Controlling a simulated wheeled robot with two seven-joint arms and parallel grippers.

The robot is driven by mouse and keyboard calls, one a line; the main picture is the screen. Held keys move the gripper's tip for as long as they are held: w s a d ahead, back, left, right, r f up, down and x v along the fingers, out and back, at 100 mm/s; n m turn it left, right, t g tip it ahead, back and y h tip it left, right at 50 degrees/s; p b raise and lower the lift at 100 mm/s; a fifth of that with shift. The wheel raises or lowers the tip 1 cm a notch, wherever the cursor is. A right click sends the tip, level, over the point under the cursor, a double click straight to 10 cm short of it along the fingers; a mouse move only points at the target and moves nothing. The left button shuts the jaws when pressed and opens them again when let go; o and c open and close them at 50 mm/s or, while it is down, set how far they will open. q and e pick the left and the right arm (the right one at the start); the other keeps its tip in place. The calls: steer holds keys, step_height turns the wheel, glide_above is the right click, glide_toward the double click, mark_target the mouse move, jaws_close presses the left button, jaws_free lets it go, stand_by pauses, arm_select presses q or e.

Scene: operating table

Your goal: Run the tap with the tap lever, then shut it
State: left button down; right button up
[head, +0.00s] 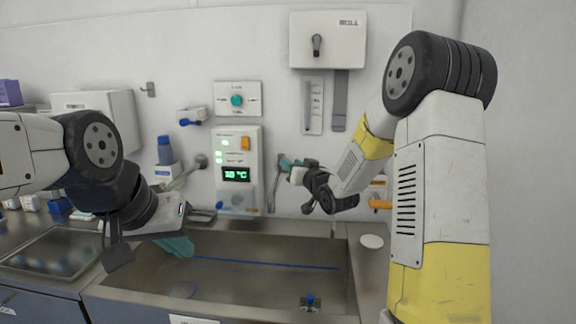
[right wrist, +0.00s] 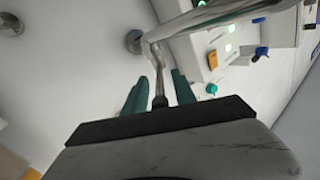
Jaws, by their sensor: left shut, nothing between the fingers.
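The chrome tap (right wrist: 205,18) comes out of the white wall in the right wrist view. Its thin metal tap lever (right wrist: 158,82) points down between the teal fingers of my right gripper (right wrist: 156,95). These fingers are apart, one on each side of the lever, with gaps showing. In the head view my right gripper (head: 286,163) is at the wall right of the green display, by a slim grey metal bar (head: 273,192) that seems to be part of the tap. My left gripper (head: 178,246) is shut and empty over the left part of the sink. No running water is visible.
The steel sink (head: 270,248) is wide, with a blue line and a small blue-topped fitting (head: 311,300) in it. A control panel (head: 237,172) reading about 38 °C is on the wall. A blue bottle (head: 164,150) stands left. A white disc (head: 371,241) lies right of the sink.

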steer(key=v, duration=0.7)
steer(key=shift+s, duration=0.4)
steer(key=shift+d+r, duration=0.1)
steer(key=shift+r, duration=0.05)
